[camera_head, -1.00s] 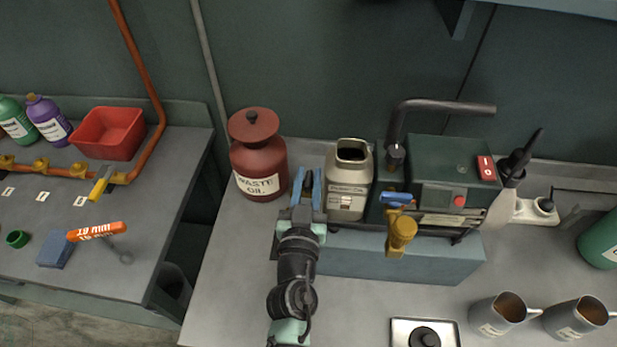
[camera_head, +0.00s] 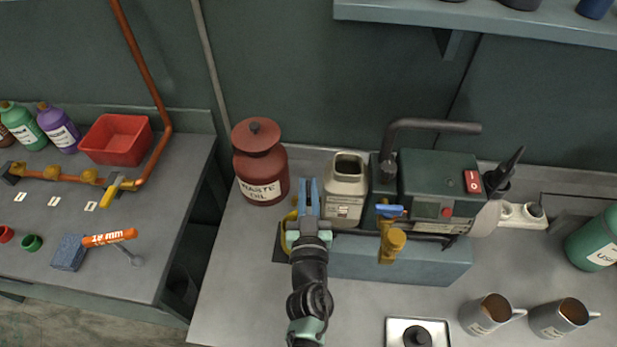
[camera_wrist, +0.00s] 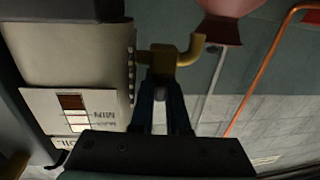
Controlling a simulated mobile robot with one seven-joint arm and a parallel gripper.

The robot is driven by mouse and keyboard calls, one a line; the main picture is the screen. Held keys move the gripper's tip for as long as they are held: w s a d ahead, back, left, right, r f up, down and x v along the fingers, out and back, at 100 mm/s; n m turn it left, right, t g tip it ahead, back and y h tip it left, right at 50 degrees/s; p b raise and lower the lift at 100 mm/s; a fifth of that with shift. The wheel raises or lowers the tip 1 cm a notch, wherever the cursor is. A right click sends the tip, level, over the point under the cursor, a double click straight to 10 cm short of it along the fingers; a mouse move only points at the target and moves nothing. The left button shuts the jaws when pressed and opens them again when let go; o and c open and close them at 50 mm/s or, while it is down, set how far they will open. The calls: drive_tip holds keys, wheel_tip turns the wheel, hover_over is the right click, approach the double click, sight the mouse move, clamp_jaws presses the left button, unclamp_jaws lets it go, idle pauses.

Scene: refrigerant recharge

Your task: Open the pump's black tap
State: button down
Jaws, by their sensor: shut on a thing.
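The pump (camera_head: 437,190) is a dark green unit with a red switch, on a blue-grey block on the bench. A beige oil tank (camera_head: 345,190) stands at its left, and its MIN/MAX sight label shows in the wrist view (camera_wrist: 75,112). A brass fitting with a bent spout (camera_wrist: 172,60) sticks out beside the tank wall. My gripper (camera_head: 308,190) is left of the tank. In the wrist view its blue fingers (camera_wrist: 161,92) are closed around a small dark piece below the brass fitting. This looks like the black tap, mostly hidden by the fingers.
A red waste oil can (camera_head: 262,165) stands close left of my gripper. A blue-handled brass valve (camera_head: 391,240) is at the pump's front. Metal jugs (camera_head: 488,315) and a square tray (camera_head: 397,335) are at the front right. The bench left of my arm is clear.

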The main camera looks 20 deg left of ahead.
drive_tip(key=p, duration=0.1)
drive_tip(key=n+y+p, duration=0.1)
drive_tip(key=p, duration=0.1)
drive_tip(key=shift+w+d+r+g, duration=0.1)
drive_tip(key=shift+r+g, duration=0.25)
drive_tip(key=shift+g, duration=0.05)
drive_tip(key=shift+f+n+y+p, duration=0.3)
drive_tip(key=shift+y+p, duration=0.3)
drive_tip(key=shift+p, duration=0.15)
drive_tip(key=c, duration=1.2)
unclamp_jaws()
drive_tip(key=shift+f+b, duration=0.15)
drive_tip(key=shift+b, duration=0.25)
drive_tip(key=h+b, duration=0.1)
drive_tip(key=b, duration=0.2)
drive_tip(key=shift+f+m, duration=0.3)
drive_tip(key=shift+m, duration=0.1)
drive_tip(key=h+b, duration=0.1)
drive_tip(key=b, duration=0.1)
drive_tip(key=shift+m+t+b, duration=0.3)
drive_tip(key=shift+t, duration=0.1)
